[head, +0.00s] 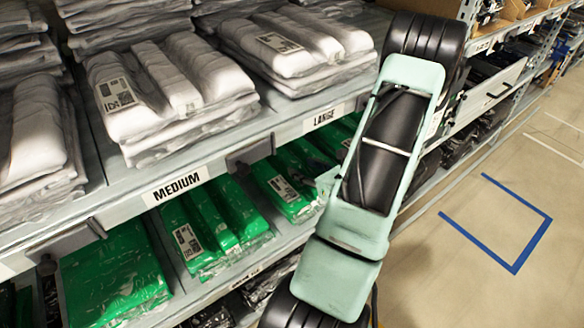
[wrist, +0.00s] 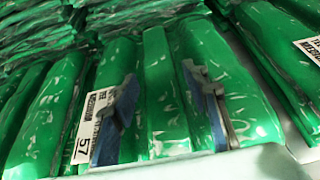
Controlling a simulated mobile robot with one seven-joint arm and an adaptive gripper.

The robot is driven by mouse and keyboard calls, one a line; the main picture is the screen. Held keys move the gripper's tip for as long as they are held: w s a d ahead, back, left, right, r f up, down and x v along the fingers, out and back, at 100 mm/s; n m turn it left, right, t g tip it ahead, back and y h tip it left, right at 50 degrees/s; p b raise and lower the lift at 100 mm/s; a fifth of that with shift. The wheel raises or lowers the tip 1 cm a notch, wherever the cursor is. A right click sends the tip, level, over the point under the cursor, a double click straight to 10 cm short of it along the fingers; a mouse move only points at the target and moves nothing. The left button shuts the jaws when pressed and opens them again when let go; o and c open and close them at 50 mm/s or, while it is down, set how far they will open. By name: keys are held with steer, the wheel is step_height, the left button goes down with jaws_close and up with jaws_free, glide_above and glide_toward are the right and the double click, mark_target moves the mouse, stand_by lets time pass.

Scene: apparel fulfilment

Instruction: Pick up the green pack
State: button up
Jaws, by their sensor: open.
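Several green plastic-wrapped packs (head: 285,190) lie in rows on the lower shelf, under the MEDIUM and LARGE labels. My gripper (wrist: 162,112) is open, one finger on each side of that pack's line. I cannot tell whether the fingers touch it or how deep they reach. A white label with 57 on it (wrist: 83,150) shows beside the left finger. In the head view my arm hides most of my gripper at the shelf.
White packs (head: 180,85) are stacked on the upper shelf (head: 220,150), whose labelled front edge overhangs the green packs. In the wrist view, a pale edge (wrist: 215,165) runs along the bottom. The floor at right is clear, with blue tape lines (head: 515,268).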

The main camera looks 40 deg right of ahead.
mark_target(294, 164)
steer(key=x, duration=0.4)
steer(key=shift+w+b, duration=0.35)
steer(key=shift+b, duration=0.05)
steer(key=c, duration=1.1)
